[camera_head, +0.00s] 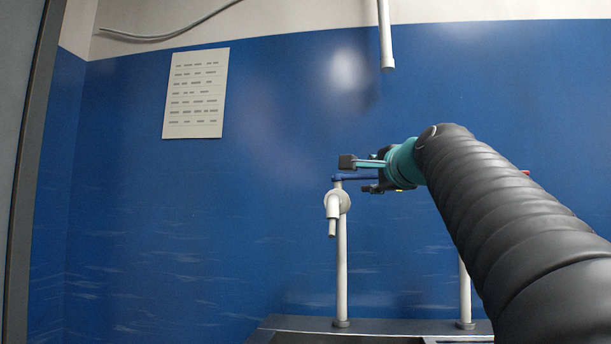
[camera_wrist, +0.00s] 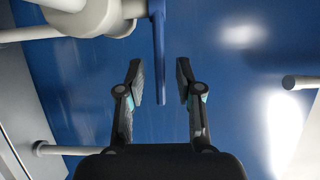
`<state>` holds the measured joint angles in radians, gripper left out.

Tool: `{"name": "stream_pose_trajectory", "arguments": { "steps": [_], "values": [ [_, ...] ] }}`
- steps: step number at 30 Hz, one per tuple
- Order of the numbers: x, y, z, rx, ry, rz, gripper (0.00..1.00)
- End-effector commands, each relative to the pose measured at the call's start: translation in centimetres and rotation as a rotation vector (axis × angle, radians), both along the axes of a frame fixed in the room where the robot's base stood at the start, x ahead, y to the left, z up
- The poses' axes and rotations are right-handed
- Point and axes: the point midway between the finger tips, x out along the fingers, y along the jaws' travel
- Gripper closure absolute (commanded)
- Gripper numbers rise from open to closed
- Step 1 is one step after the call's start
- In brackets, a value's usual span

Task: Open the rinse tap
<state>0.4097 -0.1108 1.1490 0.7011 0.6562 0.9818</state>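The tap has a white body and spout (camera_head: 334,205) on an upright pale post (camera_head: 342,270). Its blue lever (camera_head: 350,178) points right, toward my gripper (camera_head: 359,175). The tap's white body also shows at the top left of the wrist view (camera_wrist: 105,14). There the blue lever (camera_wrist: 159,50) reaches down between the two fingers of my gripper (camera_wrist: 160,80). The fingers are open, with a visible gap on each side of the lever, and hold nothing. The lever's right end is partly hidden by my gripper in the head view.
A second pale post (camera_head: 465,295) stands at right, partly behind my arm, with a bit of red (camera_head: 525,172) showing. A pale pipe (camera_head: 386,40) hangs from above. A dark bench top (camera_head: 300,323) lies below. A printed sheet (camera_head: 196,93) is on the blue wall.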

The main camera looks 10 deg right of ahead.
Motion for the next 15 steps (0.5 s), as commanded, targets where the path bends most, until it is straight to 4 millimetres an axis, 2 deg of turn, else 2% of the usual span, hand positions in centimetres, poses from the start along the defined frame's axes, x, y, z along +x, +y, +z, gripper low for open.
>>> {"name": "stream_pose_trajectory", "arguments": {
  "steps": [6, 15],
  "values": [
    [1.6, 0.1, 0.0, -0.001, 0.0, 0.003, 0.65],
    [1.8, 0.1, 0.0, -0.001, 0.0, 0.002, 0.65]
  ]
}}
